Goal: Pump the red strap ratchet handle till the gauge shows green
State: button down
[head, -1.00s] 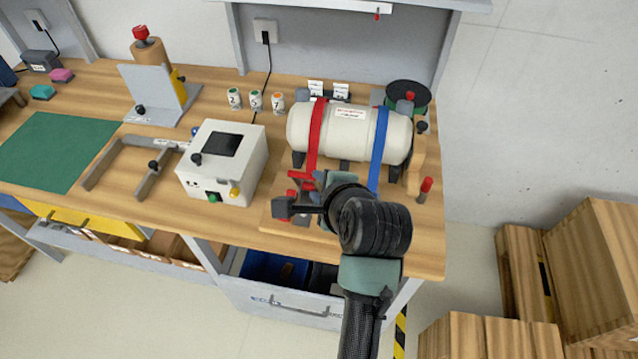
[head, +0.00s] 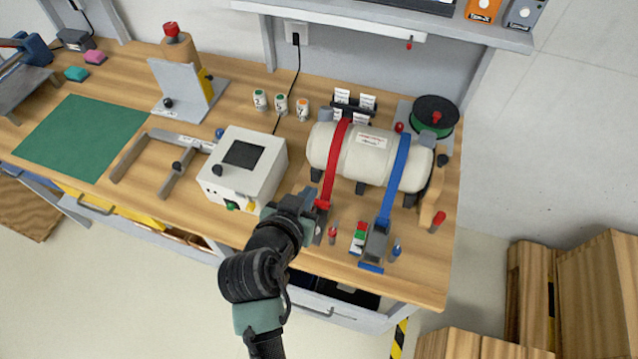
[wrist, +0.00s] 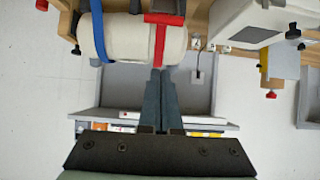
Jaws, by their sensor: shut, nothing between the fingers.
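A cream tank (head: 362,158) lies on the bench with a red strap (head: 337,165) and a blue strap (head: 396,165) over it. The red strap runs down to its ratchet (head: 322,204), partly hidden by my gripper (head: 305,203), which is just left of it. In the wrist view the red strap (wrist: 160,42) ends at a red bar (wrist: 164,19). My gripper (wrist: 160,72) is shut and empty, its fingertips appearing near the tank's edge; I cannot tell if they touch anything. A small red, white and green gauge (head: 359,236) stands between the ratchets; its reading is too small to tell.
The blue strap's ratchet (head: 374,246) is right of the gauge. Red-topped (head: 333,231) and blue-topped (head: 396,246) pegs stand close by. A white box (head: 240,170) is left of my gripper. A shelf (head: 390,28) hangs behind. The green mat (head: 80,138) is clear.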

aim_at(316, 203)
jog(key=p+x, duration=0.2)
jog(key=x, duration=0.7)
jog(key=shift+d, duration=0.1)
jog(key=s+f+p, duration=0.1)
jog(key=s+a+f+p, duration=0.1)
jog(key=s, duration=0.1)
jog(key=shift+f, duration=0.3)
jog(key=shift+f+b, duration=0.2)
jog(key=shift+b, duration=0.25)
jog(key=shift+a+f+b, duration=0.1)
jog(key=shift+f+b, duration=0.05)
jog(key=shift+b, duration=0.25)
jog(key=shift+s+b, duration=0.1)
jog(key=shift+b, duration=0.4)
jog(key=shift+s+t+b, duration=0.3)
jog(key=shift+b, duration=0.15)
